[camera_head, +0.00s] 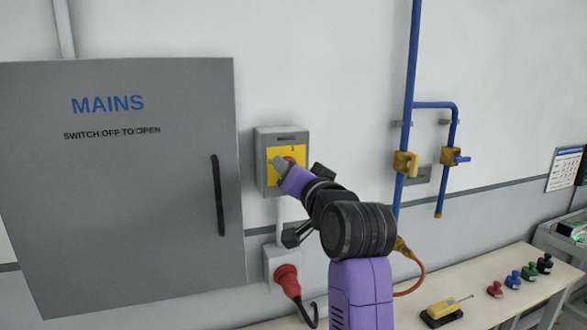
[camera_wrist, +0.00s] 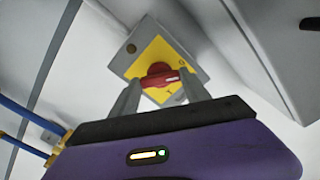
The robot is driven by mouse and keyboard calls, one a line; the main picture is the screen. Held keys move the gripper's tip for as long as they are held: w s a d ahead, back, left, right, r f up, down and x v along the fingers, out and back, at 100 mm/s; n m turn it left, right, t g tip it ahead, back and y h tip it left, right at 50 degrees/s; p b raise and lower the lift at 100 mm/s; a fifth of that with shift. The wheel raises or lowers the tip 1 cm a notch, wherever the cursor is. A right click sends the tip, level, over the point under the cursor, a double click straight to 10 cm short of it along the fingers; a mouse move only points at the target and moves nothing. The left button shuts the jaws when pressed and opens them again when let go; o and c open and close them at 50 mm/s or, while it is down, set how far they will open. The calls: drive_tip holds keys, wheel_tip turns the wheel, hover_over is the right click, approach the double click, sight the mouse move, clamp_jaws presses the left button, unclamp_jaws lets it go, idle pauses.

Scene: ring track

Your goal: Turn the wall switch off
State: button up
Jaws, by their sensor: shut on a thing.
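The wall switch (camera_head: 265,150) is a grey box with a yellow plate and a red rotary knob (camera_head: 290,160). It is mounted on the wall just right of the grey MAINS cabinet. My gripper (camera_head: 281,163) reaches the plate and partly hides the knob in the head view. In the wrist view the red knob (camera_wrist: 160,76) lies between the two grey fingers of my gripper (camera_wrist: 158,85), which are shut on it. The knob's bar lies roughly across the wrist picture, and small marks show on the yellow plate.
The MAINS cabinet (camera_head: 130,220) has a black handle (camera_head: 217,195). A red plug (camera_head: 288,278) sits in a socket below the switch. Blue pipes (camera_head: 408,80) with yellow valve fittings run down the wall at right.

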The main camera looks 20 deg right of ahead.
drive_tip(key=n+p, duration=0.1)
drive_tip(key=n, duration=0.5)
drive_tip(key=shift+f+n+p, duration=0.1)
drive_tip(key=shift+n+p, duration=0.2)
idle(0.4)
drive_tip(key=o, duration=1.4)
drive_tip(key=s+b, duration=0.1)
drive_tip(key=s, duration=0.7)
drive_tip(key=shift+b, duration=0.4)
